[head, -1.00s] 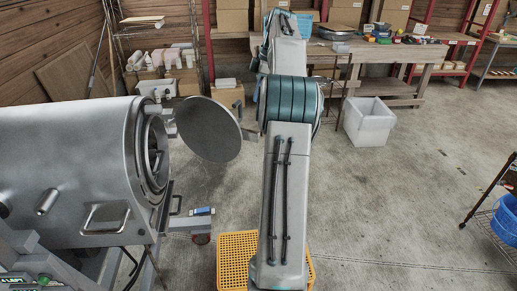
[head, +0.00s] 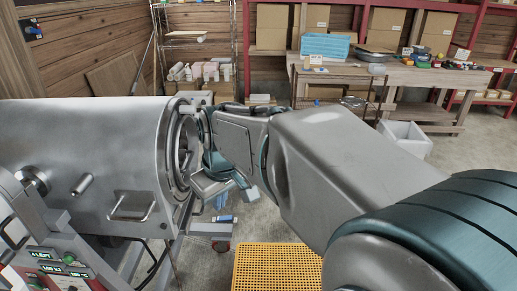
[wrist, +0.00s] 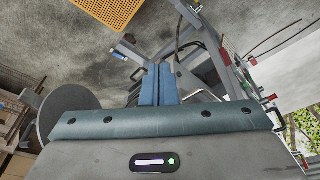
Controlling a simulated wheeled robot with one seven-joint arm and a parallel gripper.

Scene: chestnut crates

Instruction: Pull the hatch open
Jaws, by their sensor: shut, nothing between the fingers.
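A steel drum (head: 85,140) lies on its side at the left of the head view, with its round, ringed mouth (head: 183,150) facing right. The hatch is a flat grey disc (wrist: 68,105) at the left of the wrist view, partly covered by my gripper's body. In the head view my arm hides it, so its present angle to the mouth is unclear. My gripper's blue fingers (wrist: 157,84) are together and empty, pointing away from the wrist camera and apart from the disc. In the head view my gripper (head: 221,201) is low, just right of the drum's mouth.
A control panel (head: 60,270) is front left.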

